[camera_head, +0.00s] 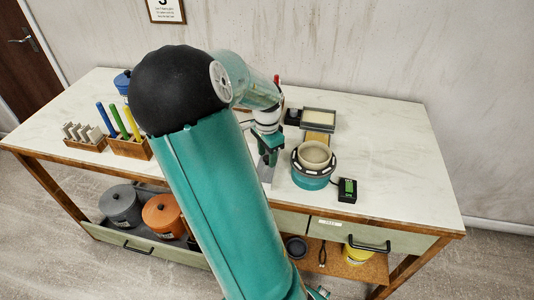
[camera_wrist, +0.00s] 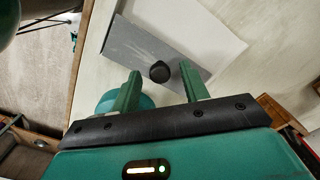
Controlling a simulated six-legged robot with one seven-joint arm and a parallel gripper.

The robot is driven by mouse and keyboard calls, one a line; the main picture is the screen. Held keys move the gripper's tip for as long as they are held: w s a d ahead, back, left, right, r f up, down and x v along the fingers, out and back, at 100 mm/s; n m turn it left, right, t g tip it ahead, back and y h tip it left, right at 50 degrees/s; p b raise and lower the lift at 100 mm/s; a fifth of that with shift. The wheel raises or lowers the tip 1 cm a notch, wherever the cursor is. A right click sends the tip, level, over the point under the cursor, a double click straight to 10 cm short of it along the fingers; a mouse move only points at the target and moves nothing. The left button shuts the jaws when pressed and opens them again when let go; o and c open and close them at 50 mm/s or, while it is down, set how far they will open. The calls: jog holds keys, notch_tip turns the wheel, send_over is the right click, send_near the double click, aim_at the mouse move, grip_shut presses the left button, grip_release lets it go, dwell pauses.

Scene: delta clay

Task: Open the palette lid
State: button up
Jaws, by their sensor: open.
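In the wrist view a flat grey panel (camera_wrist: 140,48) with a round black knob (camera_wrist: 160,71) lies on the pale table top; it looks like the palette lid. A white flat surface (camera_wrist: 190,25) adjoins its far side. My gripper (camera_wrist: 160,68) is open, its two green fingers apart, with the knob showing between and just beyond the fingertips. I cannot tell whether the fingers are level with the knob. In the head view my gripper (camera_head: 268,157) points down at the table, and my arm hides much of the palette; a grey strip (camera_head: 267,174) shows beside it.
A pottery wheel with a clay-coloured bowl (camera_head: 314,155) stands just right of my gripper, with a small black box (camera_head: 347,190) beside it. A tray (camera_head: 318,122) lies behind. Wooden tool holders (camera_head: 130,147) stand at left. The right end of the table is clear.

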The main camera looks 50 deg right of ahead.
grip_shut()
jog(key=shift+w+a, duration=0.35)
jog(key=shift+w, duration=0.5)
jog(key=shift+w+a, duration=0.35)
jog(key=shift+w, duration=0.5)
jog(key=shift+w+a, duration=0.35)
jog(key=shift+w, duration=0.5)
grip_release()
notch_tip(320, 180, up, 14)
